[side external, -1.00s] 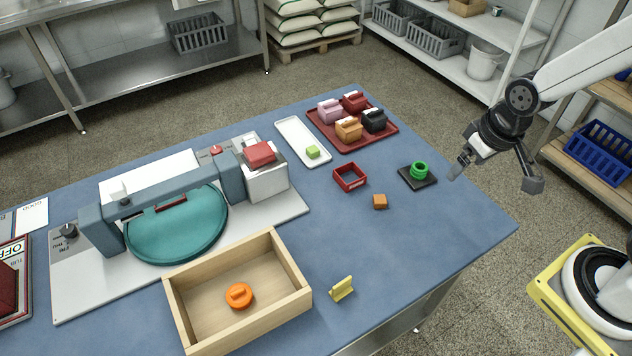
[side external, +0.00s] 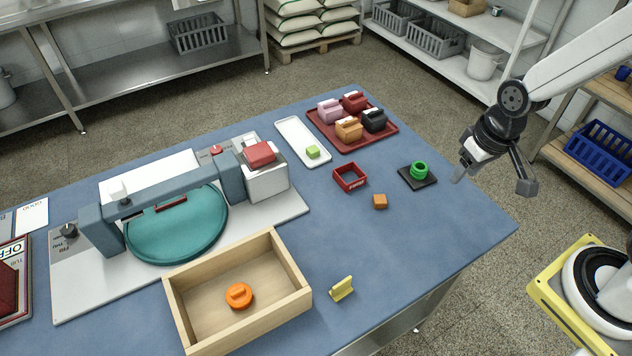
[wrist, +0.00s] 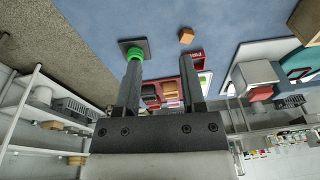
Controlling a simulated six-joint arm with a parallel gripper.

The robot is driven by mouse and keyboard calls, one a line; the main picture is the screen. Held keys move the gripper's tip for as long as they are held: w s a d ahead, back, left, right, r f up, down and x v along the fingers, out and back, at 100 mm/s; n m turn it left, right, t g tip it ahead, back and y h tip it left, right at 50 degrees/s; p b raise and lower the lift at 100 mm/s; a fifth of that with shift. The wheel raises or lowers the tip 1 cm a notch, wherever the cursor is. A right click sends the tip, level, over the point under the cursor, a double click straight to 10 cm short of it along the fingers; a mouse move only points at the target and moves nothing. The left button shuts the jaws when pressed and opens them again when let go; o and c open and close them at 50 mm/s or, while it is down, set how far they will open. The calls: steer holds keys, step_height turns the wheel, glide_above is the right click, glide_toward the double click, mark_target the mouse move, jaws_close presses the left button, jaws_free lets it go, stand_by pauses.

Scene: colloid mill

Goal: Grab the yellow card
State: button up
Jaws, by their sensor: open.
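The small yellow card (side external: 342,289) stands on the blue table near its front edge, just right of the wooden box, in the side view. It has a short tab on its upper side. It does not show in the wrist view. My gripper (side external: 492,184) is open and empty, held in the air beyond the table's right edge, well up and to the right of the card. Its two fingers (wrist: 160,75) are spread apart in the wrist view with nothing between them.
The wooden box (side external: 179,312) holds an orange knob-like piece (side external: 239,296). A green ring sits on a black base (side external: 430,181) near my gripper. An orange cube (side external: 380,201), a red open box (side external: 349,178) and a red tray (side external: 388,139) lie farther back. Table around the card is clear rightward.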

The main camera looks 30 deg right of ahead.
steer(key=s+a+f+m+g+y, duration=0.3)
steer(key=a+f+m+g+y, duration=0.25)
steer(key=a+f, duration=0.3)
steer(key=m+t+y, duration=0.2)
steer(key=m+y, duration=0.5)
steer(key=m, duration=0.2)
glide_toward(351, 276)
steer(key=a, duration=0.1)
steer(key=s+a+f, duration=0.1)
steer(key=a, duration=0.1)
steer(key=shift+s+a+f+g, duration=0.1)
steer(key=shift+s+g, duration=0.1)
steer(key=shift+g, duration=0.05)
steer(key=shift+w+a+f+m+t+y, duration=0.35)
steer(key=shift+w+f+m+t, duration=0.25)
steer(key=shift+m, duration=0.25)
steer(key=shift+s, duration=0.15)
steer(key=shift+a+f, duration=0.1)
steer(key=shift+a, duration=0.05)
steer(key=shift+x, duration=1.15)
steer(key=shift+x, duration=2.6)
